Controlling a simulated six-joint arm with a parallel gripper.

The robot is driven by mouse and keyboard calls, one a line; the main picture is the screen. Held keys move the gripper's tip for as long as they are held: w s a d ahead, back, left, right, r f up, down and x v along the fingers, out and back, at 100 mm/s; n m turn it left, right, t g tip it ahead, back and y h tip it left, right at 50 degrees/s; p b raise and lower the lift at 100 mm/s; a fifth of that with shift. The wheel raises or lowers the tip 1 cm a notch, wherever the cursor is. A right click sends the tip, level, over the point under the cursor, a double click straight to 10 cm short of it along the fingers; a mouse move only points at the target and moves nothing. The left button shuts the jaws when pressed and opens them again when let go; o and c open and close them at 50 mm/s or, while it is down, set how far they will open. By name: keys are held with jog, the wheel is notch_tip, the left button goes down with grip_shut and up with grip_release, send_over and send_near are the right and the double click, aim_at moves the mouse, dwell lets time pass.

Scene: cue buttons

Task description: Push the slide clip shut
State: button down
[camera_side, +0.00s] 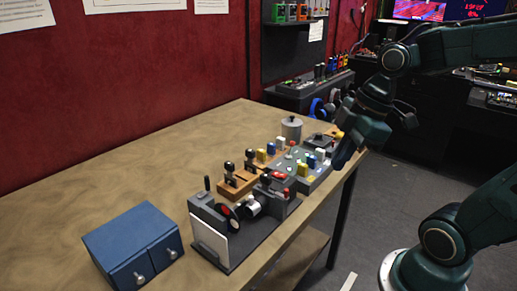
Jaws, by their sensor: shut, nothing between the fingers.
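I cannot single out the slide clip with certainty among the small parts on the table. A grey button panel (309,177) with several coloured knobs and buttons stands near the right edge of the table. My gripper (342,149) is at the right of the picture, above and beside the far end of that panel. It is shut and holds nothing. Whether it touches anything there cannot be told, and my gripper hides part of the table edge behind it.
A blue two-drawer box (133,243) stands at the front left. A dark stand with a white plate (209,239) is right of it. A wooden block with black-topped levers (238,183) and a grey pot (291,128) stand farther back. The table's left half (130,180) is mostly bare.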

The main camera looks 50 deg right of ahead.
jog(key=w+d+f+n+y, duration=0.2)
jog(key=d+n, duration=0.6)
jog(key=n, duration=0.4)
jog(key=shift+w+f+n+y, duration=0.35)
jog(key=shift+f+y, duration=0.1)
jog(key=shift+y, duration=0.95)
jog(key=shift+a+f, duration=0.1)
jog(key=w+a+f, duration=0.6)
jog(key=a+f, duration=0.1)
jog(key=f, duration=0.1)
